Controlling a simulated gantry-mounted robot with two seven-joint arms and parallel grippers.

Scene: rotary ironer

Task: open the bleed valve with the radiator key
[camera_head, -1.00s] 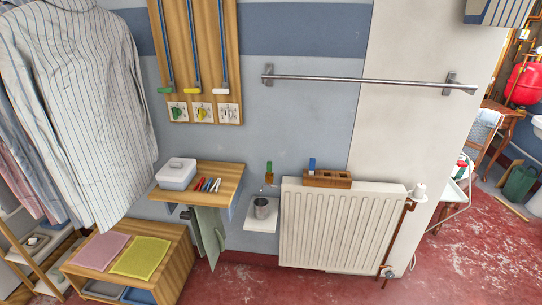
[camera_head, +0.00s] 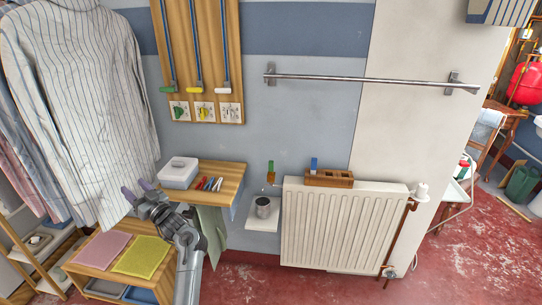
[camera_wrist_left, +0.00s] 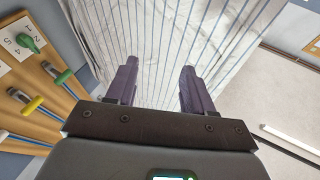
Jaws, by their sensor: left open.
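My left gripper (camera_head: 137,190) is open and empty, in front of the striped shirt at the left of the head view. In the left wrist view its two fingers (camera_wrist_left: 158,88) stand apart with the shirt behind them. The white radiator (camera_head: 340,228) is on the wall to the right, well away from the gripper. A small green-handled item (camera_head: 271,167) is on the wall at the radiator's upper left, above a metal cup (camera_head: 263,207). A blue-topped item (camera_head: 314,163) stands in a wooden block (camera_head: 330,180) on the radiator. I cannot tell which is the key; the bleed valve is too small to make out.
A wooden shelf (camera_head: 232,178) holds a white box (camera_head: 178,172) and several coloured pens. A low wooden bench (camera_head: 100,262) with pink and yellow cloths is below. The striped shirt (camera_head: 80,100) hangs at left. A metal rail (camera_head: 360,82) runs above the radiator.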

